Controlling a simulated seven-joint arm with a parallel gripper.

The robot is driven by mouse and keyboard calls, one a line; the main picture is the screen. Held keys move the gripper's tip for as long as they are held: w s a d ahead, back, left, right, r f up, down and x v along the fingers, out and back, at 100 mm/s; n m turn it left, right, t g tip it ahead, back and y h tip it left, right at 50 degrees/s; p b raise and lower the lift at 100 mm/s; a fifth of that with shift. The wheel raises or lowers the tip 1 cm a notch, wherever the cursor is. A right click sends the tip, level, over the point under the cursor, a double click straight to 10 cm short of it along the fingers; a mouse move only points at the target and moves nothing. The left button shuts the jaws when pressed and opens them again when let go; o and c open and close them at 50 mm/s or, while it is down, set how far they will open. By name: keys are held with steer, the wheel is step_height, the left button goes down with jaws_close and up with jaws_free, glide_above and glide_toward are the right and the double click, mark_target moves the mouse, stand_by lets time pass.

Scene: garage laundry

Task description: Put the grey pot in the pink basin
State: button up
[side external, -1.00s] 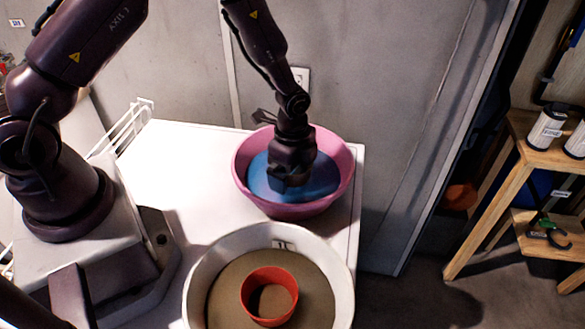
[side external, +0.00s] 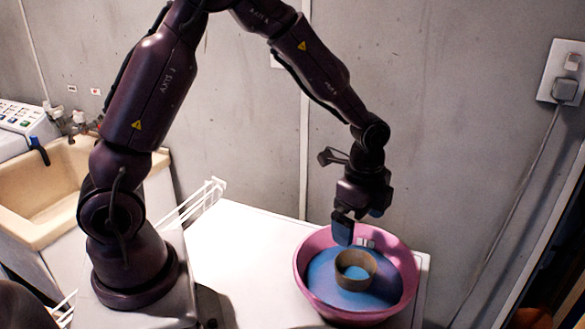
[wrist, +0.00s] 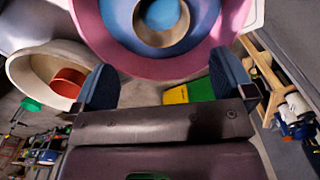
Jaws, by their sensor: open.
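The grey pot (side external: 355,284), a brownish-grey open ring shape, stands upright on the blue bottom inside the pink basin (side external: 302,268). The pot (wrist: 163,40) and the pink basin (wrist: 108,48) also show at the top of the wrist view, both cut off by the frame edge. My gripper (side external: 354,236) is above the basin's far side, over and behind the pot. In the wrist view my gripper (wrist: 165,83) has its two fingers wide apart with nothing between them. The pot looks clear of both fingers.
The basin stands on a white top (side external: 240,250) beside a grey wall. A pale basin (wrist: 28,80) with a red pot (wrist: 68,82) shows in the wrist view. A beige sink (side external: 50,190) is at the far left. A wooden shelf (wrist: 262,85) also shows.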

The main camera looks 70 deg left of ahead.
steer(key=s+r+n+t, duration=0.3)
steer(key=s+r+n, duration=0.35)
steer(key=r, duration=0.65)
steer(key=s+r+n+t, duration=0.1)
steer(key=s+r+n, duration=0.1)
steer(key=s, duration=0.4)
steer(key=s+a+r+n+t, duration=0.1)
steer(key=s+r+n, duration=0.2)
steer(key=s+n, duration=0.1)
steer(key=shift+s+r, duration=0.15)
steer(key=shift+s, duration=0.7)
